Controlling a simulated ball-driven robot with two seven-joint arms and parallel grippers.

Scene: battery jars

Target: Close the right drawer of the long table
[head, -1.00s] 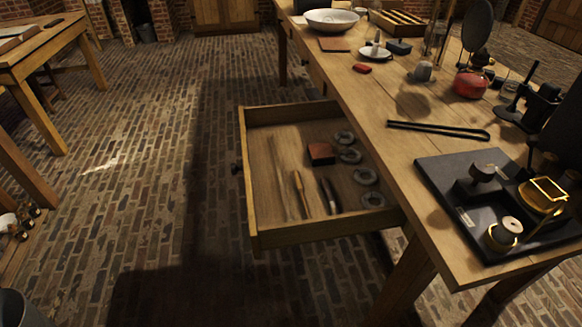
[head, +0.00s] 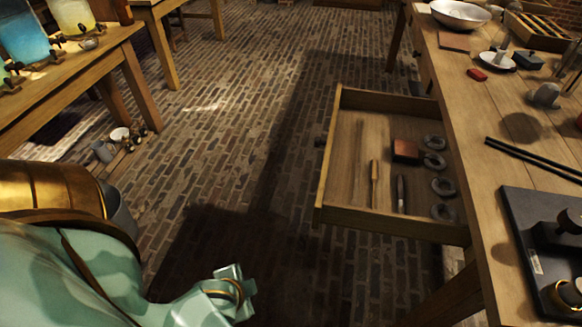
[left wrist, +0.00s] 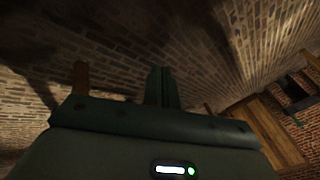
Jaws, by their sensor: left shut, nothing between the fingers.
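The right drawer (head: 329,152) of the long table (head: 470,150) stands pulled well out in the head view, its front panel with a dark knob (head: 320,141) facing left. It holds a reddish-brown block (head: 406,151), several dark rings (head: 442,187) and a few slim tools (head: 374,184). My left gripper (head: 238,283) is at the bottom of the head view, over the floor, left of and nearer than the drawer, and apart from it. Its fingers are together and empty; they also show in the left wrist view (left wrist: 161,88) against brick floor. My right gripper is out of view.
The brick floor (head: 240,150) left of the drawer is clear. On the long table are a black tray (head: 520,255), tongs (head: 535,160) and a white bowl (head: 460,14).

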